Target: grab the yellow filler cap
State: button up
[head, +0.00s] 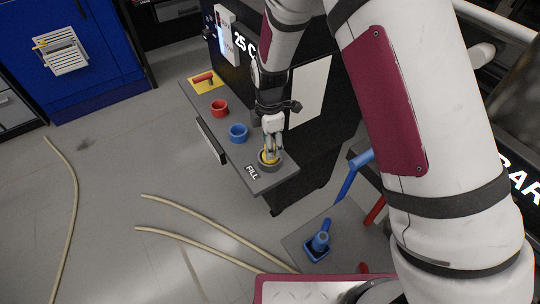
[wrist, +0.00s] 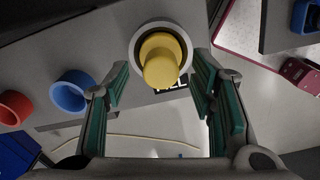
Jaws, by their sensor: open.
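The yellow filler cap (wrist: 161,58) sits in a round grey collar (wrist: 137,34) on the grey shelf, with the FILL label beside it. In the wrist view it stands ahead of and between my fingers. My gripper (wrist: 160,85) is open, with green-padded fingers apart on either side of the cap and no contact visible. In the head view my gripper (head: 271,143) is right above the cap (head: 268,157) and partly covers it.
A blue ring (head: 238,133), a red ring (head: 219,108) and a red handle on a yellow plate (head: 203,79) line the same shelf (head: 257,181). A black cabinet with a white panel (head: 310,92) stands behind. Hoses (head: 215,222) lie on the floor. A blue fitting (head: 320,240) is lower right.

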jog(key=shift+f, duration=1.25)
grip_shut()
jog(key=shift+r, duration=0.1)
